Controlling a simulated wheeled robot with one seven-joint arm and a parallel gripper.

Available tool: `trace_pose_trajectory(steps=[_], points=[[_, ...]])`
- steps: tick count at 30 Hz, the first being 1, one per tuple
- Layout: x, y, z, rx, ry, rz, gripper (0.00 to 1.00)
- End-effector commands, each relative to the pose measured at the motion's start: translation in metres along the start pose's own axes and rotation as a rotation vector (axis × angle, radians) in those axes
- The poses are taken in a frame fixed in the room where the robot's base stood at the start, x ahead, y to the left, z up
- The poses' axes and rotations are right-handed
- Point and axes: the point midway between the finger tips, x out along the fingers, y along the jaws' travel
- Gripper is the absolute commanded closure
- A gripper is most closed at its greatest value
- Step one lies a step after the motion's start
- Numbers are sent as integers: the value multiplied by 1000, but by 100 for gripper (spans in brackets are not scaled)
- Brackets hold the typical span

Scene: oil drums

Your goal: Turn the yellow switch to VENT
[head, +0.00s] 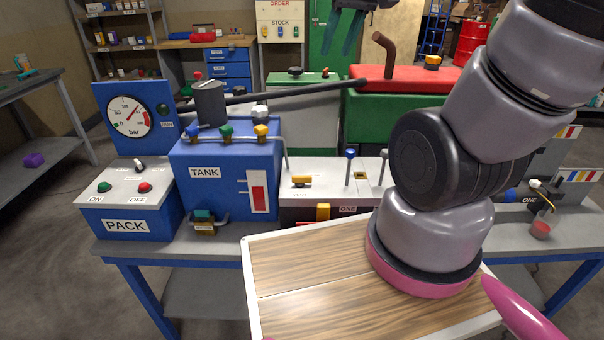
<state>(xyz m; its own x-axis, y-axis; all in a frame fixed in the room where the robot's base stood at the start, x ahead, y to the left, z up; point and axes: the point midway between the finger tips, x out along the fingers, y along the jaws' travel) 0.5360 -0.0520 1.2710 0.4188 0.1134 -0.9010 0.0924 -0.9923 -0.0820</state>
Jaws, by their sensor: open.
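A yellow switch (301,180) lies crosswise on the pale top of a low box right of the blue tank (205,187). The small labels around it are too small to read, so I cannot tell which position it points to. Other yellow parts show nearby: a yellow valve knob (261,130) on the tank's pipe and a yellow piece (323,211) on the low box's front. My gripper (341,40) hangs at the top centre, its teal fingers apart and empty, pointing down. It is well above the yellow switch in the picture and touches nothing visible.
A blue-knobbed lever (350,154) and a second lever (382,158) stand upright right of the yellow switch. A dark bar (300,92) runs behind the tank. The gauge (131,116) and PACK box (128,200) are at left. My arm covers the right side.

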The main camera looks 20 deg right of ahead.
Motion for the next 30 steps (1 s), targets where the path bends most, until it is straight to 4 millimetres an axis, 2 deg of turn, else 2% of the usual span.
trace_pose_trajectory(steps=[1,8,15,18,22,30], points=[[21,0,-4,-84,-47,5,55],[110,-4,-12,-496,-206,-8,55],[206,-14,4,-915,-354,-96,55],[237,-18,16,-1052,-396,-139,55],[263,-22,26,-1166,-425,-181,55],[286,-22,38,-1217,-439,-202,55]])
